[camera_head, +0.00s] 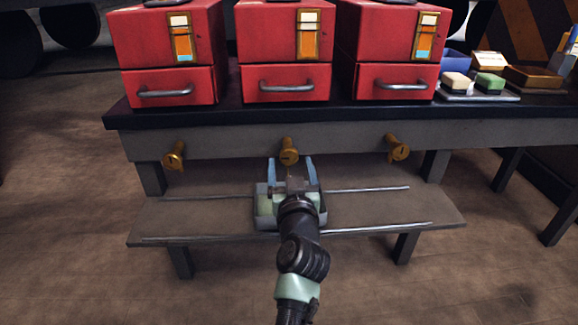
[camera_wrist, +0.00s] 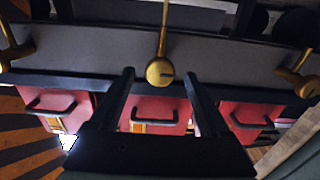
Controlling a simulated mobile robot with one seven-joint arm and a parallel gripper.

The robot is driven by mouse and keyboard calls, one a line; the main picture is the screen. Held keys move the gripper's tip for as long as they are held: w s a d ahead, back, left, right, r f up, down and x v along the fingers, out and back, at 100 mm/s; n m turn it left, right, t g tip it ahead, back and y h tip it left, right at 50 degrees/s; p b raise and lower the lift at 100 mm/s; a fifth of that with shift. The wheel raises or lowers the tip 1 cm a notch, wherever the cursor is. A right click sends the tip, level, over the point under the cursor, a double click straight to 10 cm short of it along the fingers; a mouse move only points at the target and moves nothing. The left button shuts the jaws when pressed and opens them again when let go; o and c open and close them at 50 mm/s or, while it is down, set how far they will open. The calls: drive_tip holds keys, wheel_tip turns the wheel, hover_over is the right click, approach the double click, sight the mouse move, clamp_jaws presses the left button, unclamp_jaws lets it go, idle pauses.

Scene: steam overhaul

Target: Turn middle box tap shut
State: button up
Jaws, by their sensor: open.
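Three brass taps stick out of the bench's front rail. The middle tap (camera_head: 289,148) is below the middle red box (camera_head: 282,85). In the wrist view, which appears upside down, the middle tap (camera_wrist: 160,73) shows a round end with a dark slot and a thin brass bar reaching to the top edge. My gripper (camera_head: 291,163) is open and empty in front of the middle tap, slightly below it in the head view. In the wrist view, my gripper's fingers (camera_wrist: 158,74) stand either side of the tap's round end, with gaps. Contact cannot be told.
The left tap (camera_head: 173,155) and right tap (camera_head: 398,148) are well to the sides. A shallow tray (camera_head: 262,212) lies on the low shelf (camera_head: 390,207), partly hidden by my arm. The left box (camera_head: 165,45) and right box (camera_head: 385,40) flank the middle one.

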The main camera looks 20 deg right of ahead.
sight(289, 159)
drive_tip(key=shift+b+x, duration=0.95)
drive_tip(key=shift+x, duration=1.05)
drive_tip(key=shift+c, duration=0.2)
clamp_jaws()
